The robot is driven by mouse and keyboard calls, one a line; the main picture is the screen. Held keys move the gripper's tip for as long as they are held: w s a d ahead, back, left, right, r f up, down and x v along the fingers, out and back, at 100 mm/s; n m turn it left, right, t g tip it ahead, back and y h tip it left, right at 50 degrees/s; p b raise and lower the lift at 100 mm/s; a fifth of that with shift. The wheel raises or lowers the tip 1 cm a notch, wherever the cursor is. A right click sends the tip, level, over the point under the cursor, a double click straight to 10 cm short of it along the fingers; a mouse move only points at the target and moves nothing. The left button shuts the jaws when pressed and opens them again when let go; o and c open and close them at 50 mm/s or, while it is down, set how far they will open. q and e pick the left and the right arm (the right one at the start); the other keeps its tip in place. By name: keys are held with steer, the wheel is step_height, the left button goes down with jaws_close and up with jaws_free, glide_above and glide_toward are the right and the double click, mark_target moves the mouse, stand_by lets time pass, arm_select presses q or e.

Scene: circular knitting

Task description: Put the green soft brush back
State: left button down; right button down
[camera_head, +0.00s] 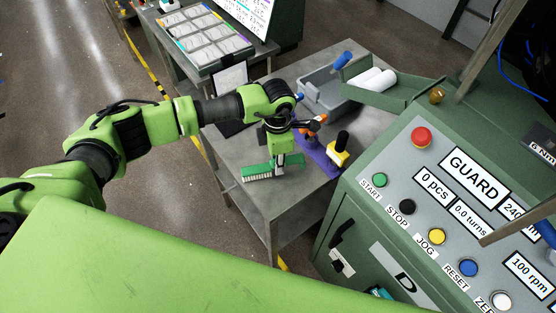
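The green soft brush (257,172), with pale bristles along its lower edge, is above or on the near part of the grey metal table (232,152); I cannot tell whether it touches the top. My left gripper (280,161) points down at the brush's right part, its fingers close together and overlapping the brush in view. Whether they are closed on it is not clear. A purple holder (316,155) stands just right of the gripper, partly hidden by it. My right gripper is not in view.
A yellow-and-black tool (340,150) and an orange item (318,119) are at the holder. A grey bin (326,96) stands behind. The green machine's control panel (420,185) rises close on the right. The table's front left is clear.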

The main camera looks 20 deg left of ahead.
arm_select(q)
steer(key=shift+f, duration=0.1)
steer(key=shift+f+b, duration=0.25)
steer(key=shift+b, duration=0.05)
steer(key=c, duration=1.8)
jaws_free()
steer(key=shift+c, duration=0.2)
steer(key=shift+r, duration=0.1)
steer(key=shift+r+p, duration=0.2)
steer(key=shift+p, duration=0.15)
step_height(320, 180, up, 10)
steer(key=b, duration=0.2)
steer(key=shift+r+b, duration=0.25)
steer(key=shift+b, duration=0.15)
steer(key=shift+r, duration=0.7)
